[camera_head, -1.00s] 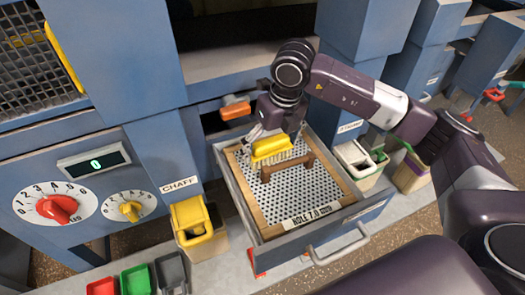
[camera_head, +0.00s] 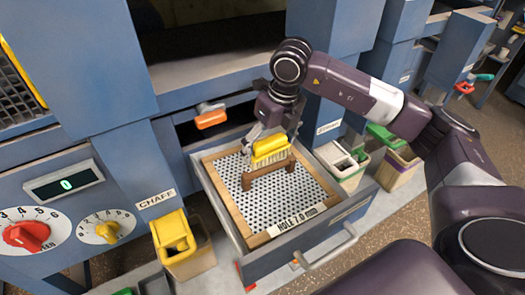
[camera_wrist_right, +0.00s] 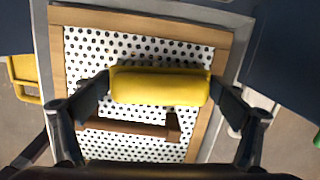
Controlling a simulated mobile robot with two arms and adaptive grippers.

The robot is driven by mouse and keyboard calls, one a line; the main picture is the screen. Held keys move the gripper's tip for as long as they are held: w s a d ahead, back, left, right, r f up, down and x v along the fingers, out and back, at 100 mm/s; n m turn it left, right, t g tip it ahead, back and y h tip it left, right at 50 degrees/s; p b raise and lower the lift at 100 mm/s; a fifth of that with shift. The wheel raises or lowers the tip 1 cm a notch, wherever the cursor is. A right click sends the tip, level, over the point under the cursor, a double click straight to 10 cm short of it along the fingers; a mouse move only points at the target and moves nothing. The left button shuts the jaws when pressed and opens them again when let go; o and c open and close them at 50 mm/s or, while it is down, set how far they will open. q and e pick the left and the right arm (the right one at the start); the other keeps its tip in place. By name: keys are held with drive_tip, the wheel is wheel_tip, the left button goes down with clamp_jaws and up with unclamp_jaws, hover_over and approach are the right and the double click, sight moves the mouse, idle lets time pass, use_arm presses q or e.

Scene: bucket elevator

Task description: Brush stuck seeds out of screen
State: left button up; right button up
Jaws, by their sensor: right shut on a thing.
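The screen (camera_head: 290,205) is a white perforated sheet in a wooden frame, marked "HOLE 7.0 mm". It lies in an open blue drawer (camera_head: 297,250) and carries a brown wooden handle bar (camera_head: 262,175). My right gripper (camera_head: 262,142) is shut on a yellow brush (camera_head: 270,149) with pale bristles pointing down, over the far part of the screen behind the bar. In the right wrist view the brush (camera_wrist_right: 160,86) sits between the two dark fingers. Whether the bristles touch the screen is unclear, and I cannot make out seeds. My left gripper is not in view.
A yellow chaff bin (camera_head: 175,238) stands left of the drawer. Other bins (camera_head: 342,160) stand to its right. An orange handle (camera_head: 211,119) sticks out above the drawer. The drawer's metal pull (camera_head: 328,252) faces front.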

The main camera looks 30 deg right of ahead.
sight(286, 136)
drive_tip(key=shift+d+f+b, duration=0.2)
drive_tip(key=shift+d+b, duration=0.5)
drive_tip(key=shift+d, duration=1.75)
drive_tip(key=shift+a, duration=0.1)
